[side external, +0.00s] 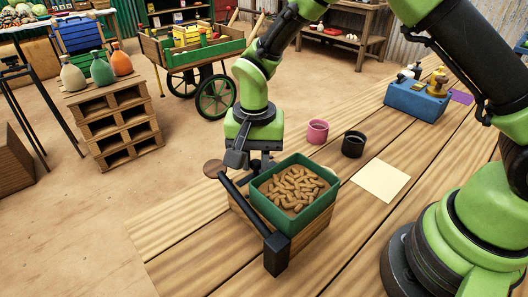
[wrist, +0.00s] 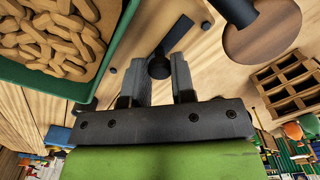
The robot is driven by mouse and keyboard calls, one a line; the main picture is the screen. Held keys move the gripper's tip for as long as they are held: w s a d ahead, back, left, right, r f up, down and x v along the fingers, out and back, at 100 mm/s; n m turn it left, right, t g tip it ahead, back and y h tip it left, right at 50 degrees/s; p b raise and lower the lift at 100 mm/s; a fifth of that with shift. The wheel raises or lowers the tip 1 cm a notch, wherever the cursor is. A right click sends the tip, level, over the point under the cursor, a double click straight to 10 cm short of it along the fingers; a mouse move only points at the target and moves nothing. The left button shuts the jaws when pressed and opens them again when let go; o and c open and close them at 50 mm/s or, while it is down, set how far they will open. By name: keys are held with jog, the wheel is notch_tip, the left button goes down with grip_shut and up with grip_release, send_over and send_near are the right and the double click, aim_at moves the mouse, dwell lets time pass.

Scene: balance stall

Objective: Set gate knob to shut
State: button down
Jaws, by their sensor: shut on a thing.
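The gate knob (wrist: 160,68) is black, with a dark flat bar (wrist: 178,36) running up and right from it, in the wrist view. It sits on the pale wooden face of the box (wrist: 128,38). My gripper (wrist: 160,82) has its two fingers on either side of the knob and is shut on it. In the side external view my gripper (side external: 258,168) is at the far side of the box (side external: 310,243), where the knob is hidden. A green bin (side external: 262,207) full of brown peanut-like pieces (side external: 292,187) is on top of the box.
A black beam (side external: 243,205) runs along the box's left side to a black block (side external: 276,254). A round brown pan (side external: 214,168) is at its far end. A pink cup (side external: 317,131), a black cup (side external: 353,144) and a cream sheet (side external: 380,181) are to the right.

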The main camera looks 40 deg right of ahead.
aim_at(256, 162)
jog(key=c, duration=1)
grip_release()
jog(key=shift+o, duration=0.2)
jog(key=shift+r, duration=0.1)
notch_tip(256, 162, up, 10)
